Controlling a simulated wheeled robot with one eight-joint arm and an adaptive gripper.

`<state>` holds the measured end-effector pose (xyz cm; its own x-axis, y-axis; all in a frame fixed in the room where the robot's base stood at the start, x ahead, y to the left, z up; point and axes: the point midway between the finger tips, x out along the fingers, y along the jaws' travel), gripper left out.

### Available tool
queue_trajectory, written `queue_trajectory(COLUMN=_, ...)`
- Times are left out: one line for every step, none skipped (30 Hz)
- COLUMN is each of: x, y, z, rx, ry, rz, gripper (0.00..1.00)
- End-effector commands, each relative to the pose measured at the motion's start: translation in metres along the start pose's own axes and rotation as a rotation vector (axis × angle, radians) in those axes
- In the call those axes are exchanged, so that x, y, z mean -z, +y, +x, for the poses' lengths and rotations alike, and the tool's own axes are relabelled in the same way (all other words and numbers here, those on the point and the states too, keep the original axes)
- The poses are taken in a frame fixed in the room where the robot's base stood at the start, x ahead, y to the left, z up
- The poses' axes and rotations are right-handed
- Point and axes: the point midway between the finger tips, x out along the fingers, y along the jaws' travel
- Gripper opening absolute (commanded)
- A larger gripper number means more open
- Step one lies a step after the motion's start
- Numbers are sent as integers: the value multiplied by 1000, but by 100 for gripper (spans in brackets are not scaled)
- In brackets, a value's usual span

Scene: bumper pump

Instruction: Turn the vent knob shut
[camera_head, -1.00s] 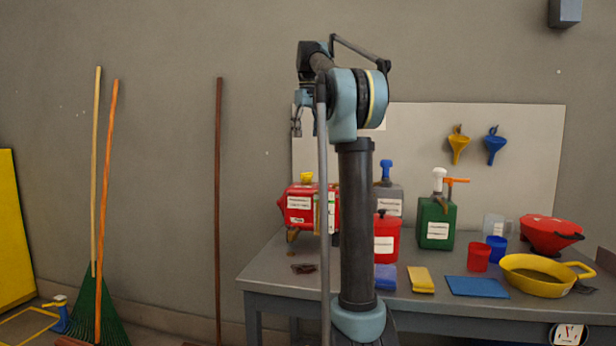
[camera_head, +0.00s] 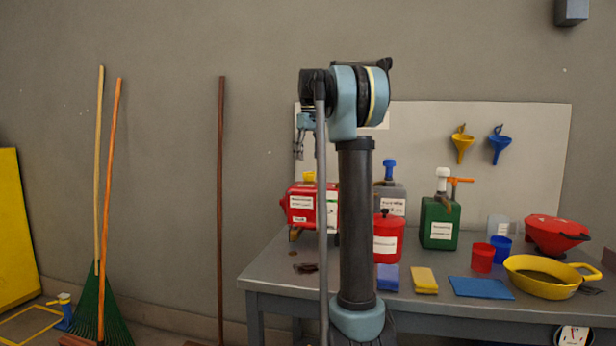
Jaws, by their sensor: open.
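No part is clearly marked as the vent knob. A red container (camera_head: 300,214) with white labels lies on its side at the table's back left. A yellow cap or knob (camera_head: 309,177) sits on its top; it is too small to tell how it is turned.
A red can (camera_head: 387,247), a grey jug (camera_head: 397,206) with a blue top and a green jug (camera_head: 438,228) with a white top stand to the right. Cups, a yellow pan (camera_head: 535,289) and a red funnel (camera_head: 553,234) crowd the table's right.

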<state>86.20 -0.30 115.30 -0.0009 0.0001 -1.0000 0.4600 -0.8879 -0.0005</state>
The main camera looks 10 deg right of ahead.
Motion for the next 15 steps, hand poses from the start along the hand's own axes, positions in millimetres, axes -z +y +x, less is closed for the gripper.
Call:
queue_trajectory(x=0, y=0, z=9, rx=0, ry=0, rz=0, gripper=68)
queue_trajectory(x=0, y=0, z=14, rx=0, ry=0, rz=0, gripper=68)
queue_trajectory(x=0, y=0, z=21, rx=0, ry=0, rz=0, gripper=68)
queue_trajectory(x=0, y=0, z=26, rx=0, ry=0, rz=0, gripper=68)
queue_trajectory(x=0, y=0, z=31, rx=0, ry=0, rz=0, gripper=68)
queue_trajectory(x=0, y=0, z=37, rx=0, ry=0, rz=0, gripper=68)
queue_trajectory(x=0, y=0, z=42, rx=0, ry=0, rz=0, gripper=68)
queue_trajectory(x=0, y=0, z=46, rx=0, ry=0, rz=0, gripper=68)
queue_trajectory(x=0, y=0, z=52, rx=0, ry=0, rz=0, gripper=68)
queue_trajectory(x=0, y=0, z=55, rx=0, ry=0, rz=0, gripper=68)
queue_trajectory(x=0, y=0, z=58, rx=0, ry=0, rz=0, gripper=68)
queue_trajectory(x=0, y=0, z=63, rx=0, ry=0, rz=0, gripper=68)
queue_trajectory(x=0, y=0, z=65, rx=0, ry=0, rz=0, gripper=68)
queue_trajectory(x=0, y=0, z=67, rx=0, ry=0, rz=0, gripper=68)
queue_trajectory(x=0, y=0, z=70, rx=0, ry=0, rz=0, gripper=68)
